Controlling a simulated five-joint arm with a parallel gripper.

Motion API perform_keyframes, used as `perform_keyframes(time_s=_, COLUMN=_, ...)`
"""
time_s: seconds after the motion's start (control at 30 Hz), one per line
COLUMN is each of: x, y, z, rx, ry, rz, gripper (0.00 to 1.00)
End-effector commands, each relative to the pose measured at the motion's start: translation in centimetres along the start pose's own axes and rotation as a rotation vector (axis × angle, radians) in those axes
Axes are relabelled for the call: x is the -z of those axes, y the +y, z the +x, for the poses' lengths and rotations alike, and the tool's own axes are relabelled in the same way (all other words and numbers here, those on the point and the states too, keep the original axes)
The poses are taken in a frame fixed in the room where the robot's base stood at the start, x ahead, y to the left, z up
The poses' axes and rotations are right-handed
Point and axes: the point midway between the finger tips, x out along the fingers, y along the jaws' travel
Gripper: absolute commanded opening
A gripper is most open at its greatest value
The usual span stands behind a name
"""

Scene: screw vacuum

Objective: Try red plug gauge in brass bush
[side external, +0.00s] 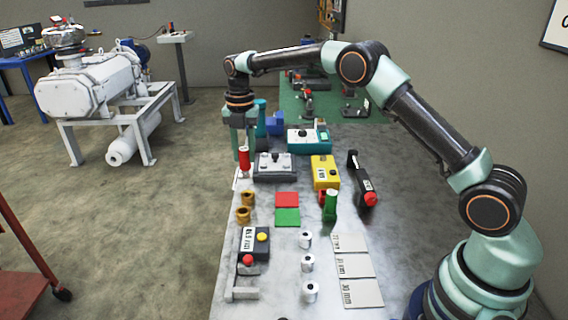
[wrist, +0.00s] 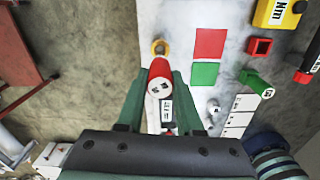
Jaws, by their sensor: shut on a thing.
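My gripper (side external: 243,146) is shut on the red plug gauge (side external: 244,160), which hangs below its fingers near the left edge of the bench. In the wrist view the red gauge (wrist: 158,76) sits between the green fingers, its marked end face towards the camera. Two brass bushes, one (side external: 248,198) behind the other (side external: 243,214), stand on the bench nearer the side camera than the gauge. The gauge looks apart from both. In the wrist view one brass bush (wrist: 160,46) shows just beyond the gauge; the other is not visible there.
Red (side external: 287,199) and green (side external: 287,217) squares lie right of the bushes. A green gauge (side external: 330,206), red holder (side external: 322,197), yellow box (side external: 325,172) and grey box (side external: 275,167) stand nearby.

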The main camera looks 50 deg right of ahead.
Motion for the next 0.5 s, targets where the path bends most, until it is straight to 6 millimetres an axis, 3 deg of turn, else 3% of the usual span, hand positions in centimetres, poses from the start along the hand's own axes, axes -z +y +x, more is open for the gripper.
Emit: perform_keyframes(time_s=0.5, x=0.0, y=0.0, z=1.1, rx=0.002, ry=0.001, rz=0.000, gripper=0.00)
